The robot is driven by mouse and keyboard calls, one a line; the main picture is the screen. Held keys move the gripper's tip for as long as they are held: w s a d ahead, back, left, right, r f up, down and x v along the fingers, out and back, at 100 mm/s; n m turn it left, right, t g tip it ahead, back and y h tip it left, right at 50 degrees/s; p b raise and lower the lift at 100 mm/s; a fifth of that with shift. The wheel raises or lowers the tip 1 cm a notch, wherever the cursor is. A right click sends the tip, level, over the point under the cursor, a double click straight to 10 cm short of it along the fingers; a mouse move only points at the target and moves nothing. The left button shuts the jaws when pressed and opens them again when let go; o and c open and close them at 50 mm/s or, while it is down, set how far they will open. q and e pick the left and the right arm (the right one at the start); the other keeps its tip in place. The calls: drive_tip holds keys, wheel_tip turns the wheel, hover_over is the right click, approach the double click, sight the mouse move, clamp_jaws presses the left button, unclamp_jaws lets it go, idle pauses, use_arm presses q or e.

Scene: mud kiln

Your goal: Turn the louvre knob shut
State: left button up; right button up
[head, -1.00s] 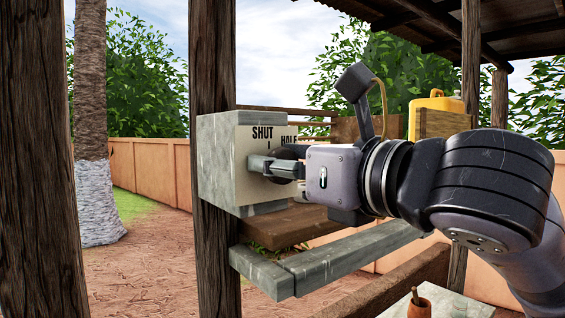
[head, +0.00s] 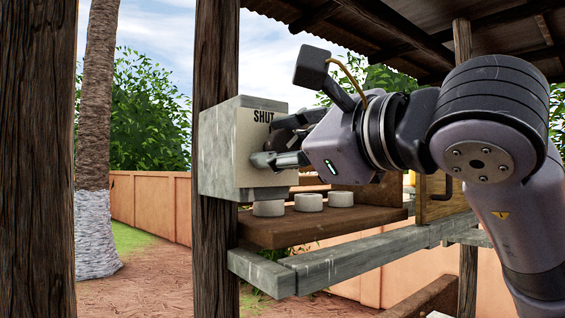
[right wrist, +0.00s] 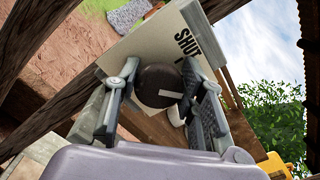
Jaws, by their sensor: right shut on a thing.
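The louvre knob (right wrist: 158,85) is dark and round with a pale pointer line, on a light panel marked SHUT. In the right wrist view it sits between the two fingers of my right gripper (right wrist: 160,95), which is shut on it. In the head view my right gripper (head: 281,143) reaches the panel of the grey box (head: 222,150) from the right, rolled at a slant. The fingers hide most of the knob there. The SHUT label (head: 263,116) shows just above the knob. I cannot tell exactly which mark the pointer meets. My left gripper is not in view.
The box is fixed to a wooden post (head: 214,70). Below and right, a brown shelf (head: 300,229) holds three pale discs (head: 308,202). A grey rail (head: 340,262) runs beneath it. A corrugated roof (head: 390,30) is overhead.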

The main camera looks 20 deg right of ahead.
drive_tip(key=n+b, duration=0.1)
drive_tip(key=n, duration=0.3)
drive_tip(key=shift+f+n, duration=0.1)
drive_tip(key=shift+n, duration=0.2)
drive_tip(key=n+b, duration=0.1)
drive_tip(key=n, duration=0.3)
drive_tip(key=shift+a+n, duration=0.1)
drive_tip(key=shift+n, duration=0.3)
drive_tip(key=shift+f, duration=0.1)
drive_tip(key=o, duration=1.1)
drive_tip(key=shift+s, duration=0.2)
drive_tip(key=v, duration=1.1)
drive_tip(key=shift+s, duration=0.35)
